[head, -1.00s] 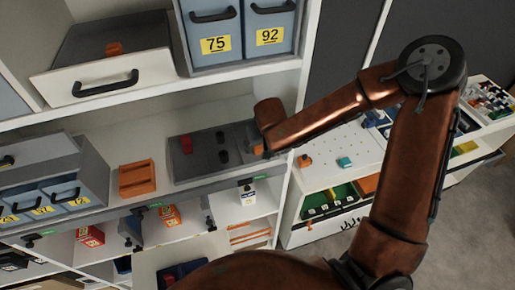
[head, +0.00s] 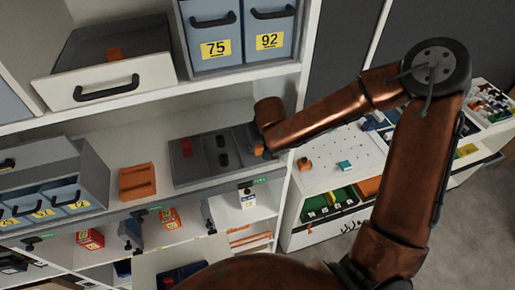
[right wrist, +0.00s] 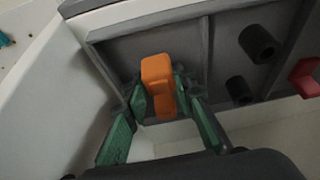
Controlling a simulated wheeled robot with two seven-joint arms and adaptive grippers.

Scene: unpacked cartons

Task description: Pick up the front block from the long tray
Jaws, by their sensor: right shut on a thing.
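The long grey tray (head: 205,172) lies on the middle shelf, with a red block (head: 187,147) toward its left end and two black cylinders (head: 222,150) near its middle. In the right wrist view, an orange block (right wrist: 157,72) is in the tray's end compartment. My right gripper (right wrist: 163,98) has its green fingers on either side of this block and is shut on it. The block still appears within the tray walls. In the head view, my right gripper (head: 259,143) is at the tray's right end, mostly hidden by my wrist. My left gripper is not in view.
An orange holder (head: 137,182) stands left of the tray, beside a grey unit with blue numbered bins (head: 45,208). The upper shelf with bins 75 and 92 (head: 229,47) is above. A white upright (head: 282,200) stands close right of the gripper.

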